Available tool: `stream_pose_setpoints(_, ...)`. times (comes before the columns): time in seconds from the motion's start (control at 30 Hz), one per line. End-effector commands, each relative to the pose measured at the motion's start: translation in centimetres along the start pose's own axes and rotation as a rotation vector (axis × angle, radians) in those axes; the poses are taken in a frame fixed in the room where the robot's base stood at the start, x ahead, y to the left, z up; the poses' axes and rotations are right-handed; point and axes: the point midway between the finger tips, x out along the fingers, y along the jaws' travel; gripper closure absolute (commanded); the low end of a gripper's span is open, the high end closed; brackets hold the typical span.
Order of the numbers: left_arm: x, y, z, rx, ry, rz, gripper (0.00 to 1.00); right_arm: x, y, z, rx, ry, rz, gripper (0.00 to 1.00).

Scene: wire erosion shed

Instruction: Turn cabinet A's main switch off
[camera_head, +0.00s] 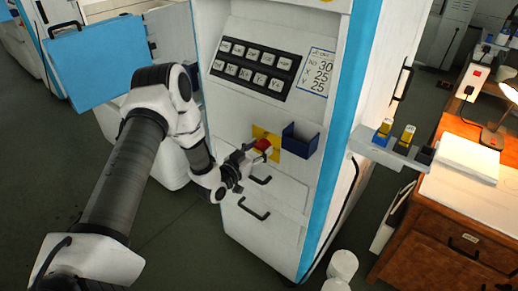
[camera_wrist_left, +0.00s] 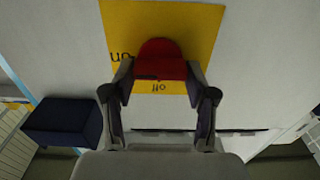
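Cabinet A's main switch has a red handle (camera_head: 263,145) on a yellow plate (camera_head: 258,133) on the white cabinet front. In the left wrist view the red handle (camera_wrist_left: 161,60) sits in front of the yellow plate (camera_wrist_left: 208,22), which carries upside-down "on" lettering at its left and "off" lettering below the handle. My left gripper (camera_head: 247,157) is at the switch. In the left wrist view its two fingers (camera_wrist_left: 160,86) are on either side of the handle and look closed against it. The fingertips partly hide the handle's sides. My right gripper is not in view.
A dark blue open box (camera_head: 299,140) sticks out just right of the switch; it is at the left in the wrist view (camera_wrist_left: 62,122). Black drawer handles (camera_head: 254,210) are below. A button panel (camera_head: 255,68) is above. A wooden desk (camera_head: 470,215) stands at right.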

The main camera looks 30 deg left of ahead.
Motion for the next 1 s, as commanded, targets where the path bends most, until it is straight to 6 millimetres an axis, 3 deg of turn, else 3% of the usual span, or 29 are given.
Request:
stream_pose_setpoints(0.03,0.0,0.1,0.0,0.000,0.000,0.002,0.74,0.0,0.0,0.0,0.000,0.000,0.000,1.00)
stream_pose_setpoints(0.07,0.0,0.1,0.0,0.000,0.000,0.002,0.81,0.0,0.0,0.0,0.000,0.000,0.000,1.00)
stream_pose_setpoints(0.53,0.0,0.0,0.2,-0.060,-0.002,0.002,0.81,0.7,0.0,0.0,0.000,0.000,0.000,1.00)
stream_pose_setpoints(1.0,0.0,-0.2,0.5,-0.413,0.000,0.001,0.81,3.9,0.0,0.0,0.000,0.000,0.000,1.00)
